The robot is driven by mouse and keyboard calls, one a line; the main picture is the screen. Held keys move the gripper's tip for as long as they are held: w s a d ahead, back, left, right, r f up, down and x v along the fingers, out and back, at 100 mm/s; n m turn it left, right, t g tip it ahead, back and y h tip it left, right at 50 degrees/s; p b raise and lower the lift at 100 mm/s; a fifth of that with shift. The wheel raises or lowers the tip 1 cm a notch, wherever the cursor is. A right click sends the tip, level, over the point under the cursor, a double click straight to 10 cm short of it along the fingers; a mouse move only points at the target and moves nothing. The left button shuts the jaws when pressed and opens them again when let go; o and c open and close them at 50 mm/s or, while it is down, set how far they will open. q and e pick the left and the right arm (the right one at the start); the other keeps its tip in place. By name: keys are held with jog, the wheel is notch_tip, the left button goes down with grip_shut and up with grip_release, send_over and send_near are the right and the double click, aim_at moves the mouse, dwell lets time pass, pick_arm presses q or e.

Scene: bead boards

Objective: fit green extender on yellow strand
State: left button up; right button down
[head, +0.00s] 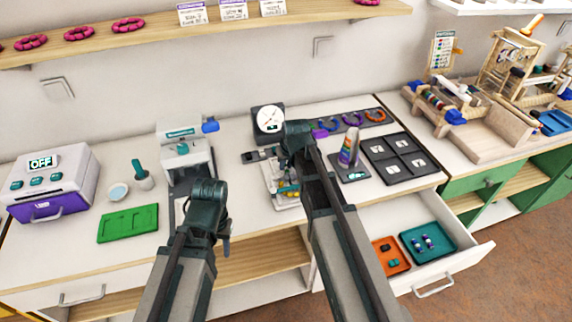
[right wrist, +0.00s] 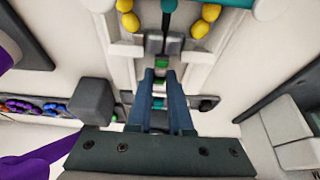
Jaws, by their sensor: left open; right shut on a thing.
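In the right wrist view, my right gripper (right wrist: 160,78) points into a white fixture (right wrist: 122,50) and is shut on a small green piece (right wrist: 161,73), taken to be the green extender. Yellow beads (right wrist: 130,20) of the strand sit in pairs on both sides, just beyond the fingertips. A dark grey clamp-like part lies between them. I cannot tell whether the green piece touches the strand. In the head view the fixture (head: 270,178) is partly hidden by my right arm. My left gripper (head: 225,240) is open, away from the fixture, over the table's front edge.
An open drawer holds an orange tray (head: 376,246) and a teal tray (head: 447,240). A green tray (head: 128,223) lies at left.

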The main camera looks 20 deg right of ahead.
aim_at(286, 168)
dwell(0.3)
jog(key=shift+c, duration=2.2)
grip_release()
jog(key=shift+r, duration=0.1)
jog(key=shift+r+p, duration=3.5)
jog(key=shift+p, duration=0.05)
jog(key=s+a+n+g, duration=0.1)
jog(key=s+a, duration=0.3)
jog(key=s, duration=0.4)
jog(key=s+a+f+n+g+h, duration=0.1)
jog(key=s+a+g, duration=0.1)
jog(key=s+a, duration=0.3)
jog(key=s+a+n+g, duration=0.1)
jog(key=s+a, duration=0.3)
jog(key=s, duration=0.7)
jog(key=shift+a+f+g+h, duration=0.15)
jog(key=shift+f+g+h, duration=0.15)
jog(key=shift+f+g, duration=0.1)
